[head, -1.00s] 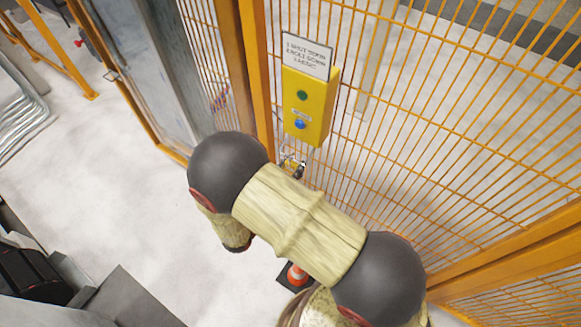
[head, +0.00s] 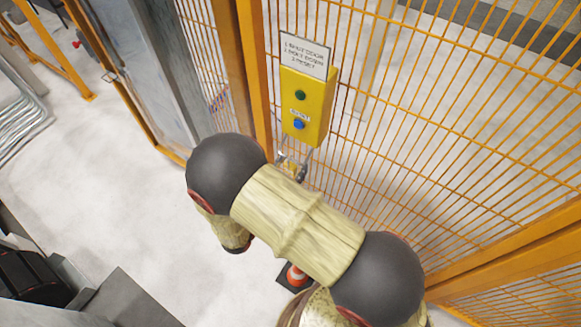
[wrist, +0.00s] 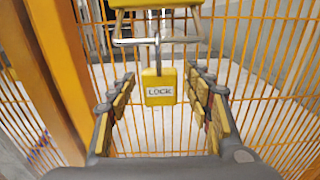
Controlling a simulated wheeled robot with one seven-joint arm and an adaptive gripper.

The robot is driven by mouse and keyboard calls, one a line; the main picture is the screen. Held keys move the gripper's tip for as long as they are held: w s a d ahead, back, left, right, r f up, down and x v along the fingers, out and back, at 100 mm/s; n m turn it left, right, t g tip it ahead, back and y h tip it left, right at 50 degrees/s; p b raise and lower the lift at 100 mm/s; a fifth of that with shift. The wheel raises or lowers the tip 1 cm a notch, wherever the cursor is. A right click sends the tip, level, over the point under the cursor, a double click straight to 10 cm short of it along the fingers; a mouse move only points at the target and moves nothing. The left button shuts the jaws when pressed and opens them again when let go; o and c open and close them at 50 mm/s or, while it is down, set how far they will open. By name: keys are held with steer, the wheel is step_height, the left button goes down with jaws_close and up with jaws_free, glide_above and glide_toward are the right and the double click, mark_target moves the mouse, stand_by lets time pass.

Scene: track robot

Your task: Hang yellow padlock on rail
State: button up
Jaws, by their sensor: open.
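The yellow padlock (wrist: 160,90), marked LOCK, hangs upright with its shackle around the metal rail (wrist: 185,40) in the wrist view. The rail is a thin metal bar under the yellow box. My gripper (wrist: 160,84) is open, with one padded finger on each side of the padlock and a visible gap on both sides. The padlock appears to hang from the rail without the fingers touching it. In the head view my arm hides most of this spot, and only bits of the gripper (head: 293,166) show below the box.
The yellow control box (head: 308,105) with green and blue buttons and a sign (head: 304,55) above is on the orange mesh fence (head: 420,130). An orange post (head: 255,80) stands close on the left.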

steer(key=shift+s, duration=0.1)
steer(key=v, duration=1.2)
